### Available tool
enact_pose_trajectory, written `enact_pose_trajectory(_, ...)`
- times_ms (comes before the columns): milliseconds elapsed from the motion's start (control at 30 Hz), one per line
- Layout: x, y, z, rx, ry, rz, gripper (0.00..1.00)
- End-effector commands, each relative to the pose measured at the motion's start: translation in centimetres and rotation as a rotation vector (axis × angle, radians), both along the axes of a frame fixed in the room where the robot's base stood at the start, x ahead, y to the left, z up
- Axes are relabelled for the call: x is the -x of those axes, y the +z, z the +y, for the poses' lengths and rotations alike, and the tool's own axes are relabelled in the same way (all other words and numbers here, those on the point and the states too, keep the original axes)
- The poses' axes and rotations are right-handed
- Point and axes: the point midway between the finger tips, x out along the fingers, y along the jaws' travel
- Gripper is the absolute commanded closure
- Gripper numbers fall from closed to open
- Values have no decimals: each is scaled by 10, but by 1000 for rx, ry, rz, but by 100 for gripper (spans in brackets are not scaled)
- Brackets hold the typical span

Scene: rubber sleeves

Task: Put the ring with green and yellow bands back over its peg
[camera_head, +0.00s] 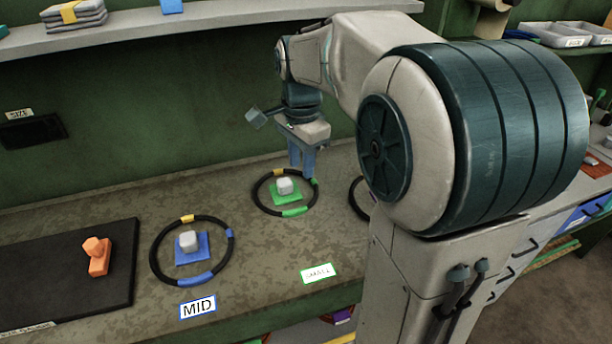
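The black ring with green and yellow bands (293,212) appears around the peg with a grey-white top (284,186) and a green square base (279,198). I cannot tell whether the ring lies flat on the bench or is slightly raised. My gripper (304,174) points down at the ring's back right edge, near a green band. Its blue fingers overlap the ring's edge in the picture. I cannot tell whether they are closed on it. A small green-edged label (318,273) lies in front.
A black ring with yellow and blue bands (155,268) surrounds a blue-based peg (190,245), behind a MID label (198,307). A dark mat (60,290) with an orange piece (97,256) lies left. Another ring (357,203) is partly hidden by my arm. A shelf (215,17) runs above the bench.

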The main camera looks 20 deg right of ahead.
Motion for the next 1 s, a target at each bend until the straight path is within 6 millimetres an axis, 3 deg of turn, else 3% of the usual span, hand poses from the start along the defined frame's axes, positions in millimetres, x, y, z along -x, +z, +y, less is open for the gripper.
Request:
enact_pose_trajectory(267,55,-4,6,-2,380,-84,69)
enact_pose_trajectory(600,135,-34,16,101,988,-198,69)
enact_pose_trajectory(800,158,-48,18,159,1188,-219,69)
enact_pose_trajectory(1000,163,-51,19,171,1231,-221,69)
